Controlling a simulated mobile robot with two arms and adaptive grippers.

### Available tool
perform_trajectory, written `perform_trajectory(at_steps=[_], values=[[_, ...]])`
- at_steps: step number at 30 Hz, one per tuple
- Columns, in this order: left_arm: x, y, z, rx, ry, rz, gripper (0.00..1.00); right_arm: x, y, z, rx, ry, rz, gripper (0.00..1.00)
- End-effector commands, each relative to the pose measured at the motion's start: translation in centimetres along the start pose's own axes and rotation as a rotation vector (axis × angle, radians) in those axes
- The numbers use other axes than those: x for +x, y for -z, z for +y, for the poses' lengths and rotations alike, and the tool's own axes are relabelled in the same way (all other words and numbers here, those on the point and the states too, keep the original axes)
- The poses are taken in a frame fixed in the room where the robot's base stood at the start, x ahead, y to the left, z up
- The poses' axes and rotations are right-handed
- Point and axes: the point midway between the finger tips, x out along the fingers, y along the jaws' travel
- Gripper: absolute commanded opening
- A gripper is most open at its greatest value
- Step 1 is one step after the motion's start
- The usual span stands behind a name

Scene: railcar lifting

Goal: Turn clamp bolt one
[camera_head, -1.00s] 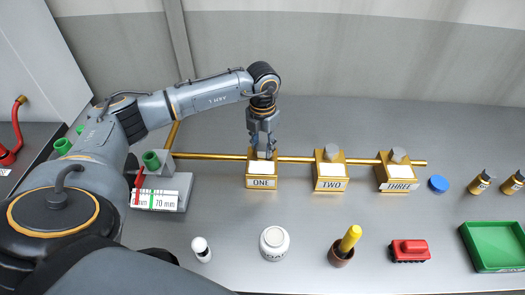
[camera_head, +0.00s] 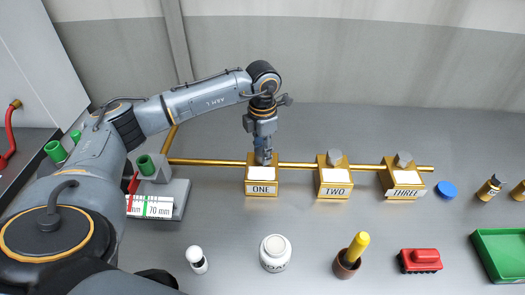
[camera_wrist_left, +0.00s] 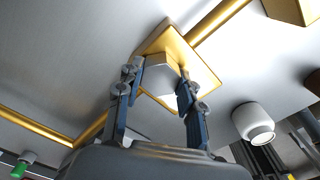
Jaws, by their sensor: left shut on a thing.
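Clamp one is a brass block (camera_head: 262,187) labelled ONE on a brass rail (camera_head: 215,162). My left gripper (camera_head: 263,157) reaches straight down onto it from above. In the left wrist view its fingers (camera_wrist_left: 162,92) are shut on the grey hex head of clamp bolt one (camera_wrist_left: 160,70), one finger on each side. The bolt is mostly hidden by the gripper in the head view. Clamps TWO (camera_head: 334,181) and THREE (camera_head: 402,184) stand to the right on the same rail, each with a grey bolt on top. My right gripper is not in view.
A gauge block (camera_head: 160,197) marked 70 mm stands left. In front are a white-capped bottle (camera_head: 197,260), a white jar (camera_head: 275,252), a yellow-handled brush in a pot (camera_head: 349,256) and a red toy railcar (camera_head: 419,261). A green tray (camera_head: 500,255) lies at the right.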

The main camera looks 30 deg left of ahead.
Motion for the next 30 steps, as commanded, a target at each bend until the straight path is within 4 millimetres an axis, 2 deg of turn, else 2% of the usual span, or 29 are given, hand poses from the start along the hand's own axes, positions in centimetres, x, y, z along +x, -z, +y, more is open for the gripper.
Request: perform_trajectory(at_steps=[8, 9, 12, 23, 26, 30], values=[[-0.1, 0.0, 0.0, -0.001, 0.000, -0.002, 0.06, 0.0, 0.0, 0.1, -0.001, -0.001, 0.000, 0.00], [-0.1, 0.0, 0.0, -0.001, 0.000, -0.002, 0.41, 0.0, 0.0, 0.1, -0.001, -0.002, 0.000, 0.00], [-0.1, 0.0, 0.0, -0.001, 0.000, -0.002, 0.60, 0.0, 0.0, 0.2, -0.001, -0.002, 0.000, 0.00], [-0.4, 0.0, 0.0, -0.001, 0.000, -0.001, 0.60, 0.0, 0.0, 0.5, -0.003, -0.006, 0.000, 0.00], [-1.6, -0.1, 0.1, -0.001, -0.002, -0.005, 0.60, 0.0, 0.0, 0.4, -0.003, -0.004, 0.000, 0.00], [-4.4, -0.1, 0.1, -0.001, -0.002, -0.005, 0.60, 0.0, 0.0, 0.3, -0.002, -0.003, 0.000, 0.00]])
